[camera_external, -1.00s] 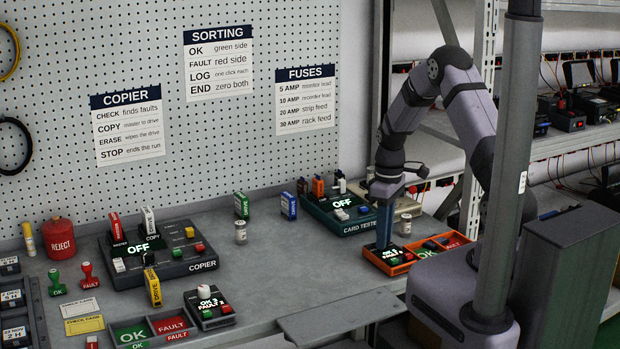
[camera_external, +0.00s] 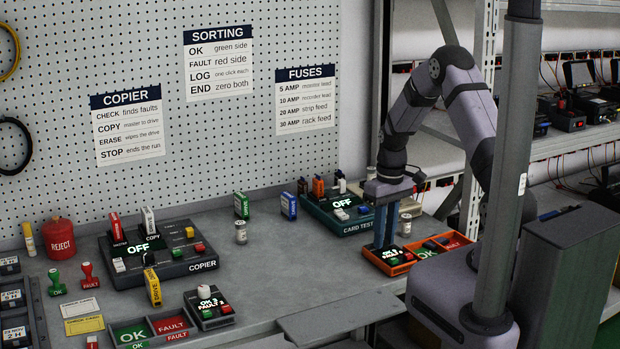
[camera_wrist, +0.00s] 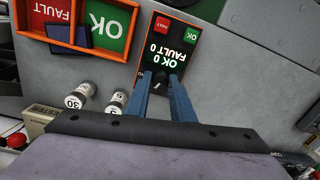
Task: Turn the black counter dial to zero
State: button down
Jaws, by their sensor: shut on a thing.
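The black dial (camera_wrist: 160,77) sits at the near end of a black, orange-edged counter (camera_wrist: 190,48) in the wrist view. My gripper (camera_wrist: 160,83) is shut on the dial, with a blue finger on either side of it. The counter's display (camera_wrist: 163,54) reads OK 0 and FAULT 0, upside down in the wrist view. Red and green buttons sit beyond the display. In the external view my gripper (camera_external: 384,245) points straight down at the counter (camera_external: 393,266) at the right of the bench; the dial is hidden there by the fingers.
An orange sorting tray (camera_external: 436,246) adjoins the counter. The card tester (camera_external: 352,227) stands behind it, with small canisters nearby (camera_wrist: 83,95). A second, white-knobbed counter (camera_external: 211,306) reading OK 2, FAULT 2 stands farther left, near the copier (camera_external: 178,266).

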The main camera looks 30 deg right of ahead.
aim_at(385, 239)
jog(key=c, duration=1.5)
grip_release()
jog(key=shift+c, duration=0.2)
jog(key=shift+d+r+b, duration=0.2)
jog(key=shift+r+b, duration=0.95)
jog(key=shift+r, duration=2.55)
